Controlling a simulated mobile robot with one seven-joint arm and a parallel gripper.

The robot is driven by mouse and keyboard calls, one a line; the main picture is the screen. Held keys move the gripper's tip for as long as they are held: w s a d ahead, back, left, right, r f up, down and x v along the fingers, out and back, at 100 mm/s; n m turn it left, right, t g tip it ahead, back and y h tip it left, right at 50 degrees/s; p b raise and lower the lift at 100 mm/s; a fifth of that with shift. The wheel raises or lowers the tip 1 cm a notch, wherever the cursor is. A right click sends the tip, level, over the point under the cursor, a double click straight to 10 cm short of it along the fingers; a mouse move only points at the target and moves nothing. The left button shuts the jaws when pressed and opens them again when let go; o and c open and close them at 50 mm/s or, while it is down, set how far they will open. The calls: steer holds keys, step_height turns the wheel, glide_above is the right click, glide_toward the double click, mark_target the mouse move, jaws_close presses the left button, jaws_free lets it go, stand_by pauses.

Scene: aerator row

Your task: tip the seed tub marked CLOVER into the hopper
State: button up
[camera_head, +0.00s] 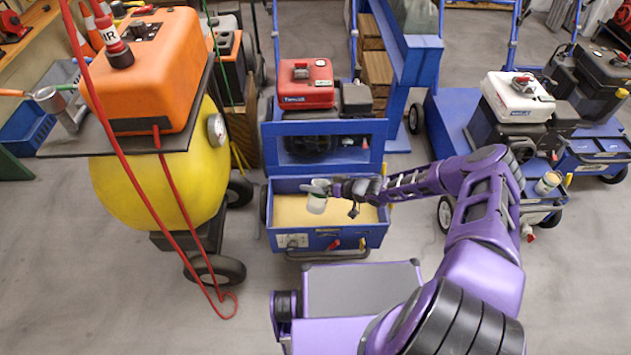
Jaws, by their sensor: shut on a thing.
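My gripper (322,188) is shut on a small pale tub (316,204), which it holds over the left part of a hopper. The hopper is an open blue box (374,236) on the machine in the middle, with a flat tan surface inside. The tub looks close to upright, but it is too small to be sure of its tilt. No marking can be read on it, and its contents are hidden. Another small tub (547,183) with a tan top stands on the blue machine at the right, away from my gripper.
A yellow tank with an orange engine cover (150,75) stands close on the left, with a red hose hanging down to the floor. A red engine (305,85) sits behind the hopper. A white engine (518,98) is at the right. Grey floor is clear at the lower left.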

mark_target(314, 182)
steer(key=shift+s+a+r+n+t+h+p, duration=0.15)
steer(key=shift+r+n+t+p, duration=0.4)
steer(key=shift+p, duration=0.7)
steer(key=shift+s+d+r+n+t+h+p, duration=0.15)
steer(key=shift+r+n+t+p, duration=0.4)
steer(key=shift+p, duration=0.7)
steer(key=shift+a, duration=0.15)
steer(key=shift+r+n+t+h+b, duration=0.3)
steer(key=shift+r+n, duration=0.2)
steer(key=shift+n, duration=0.2)
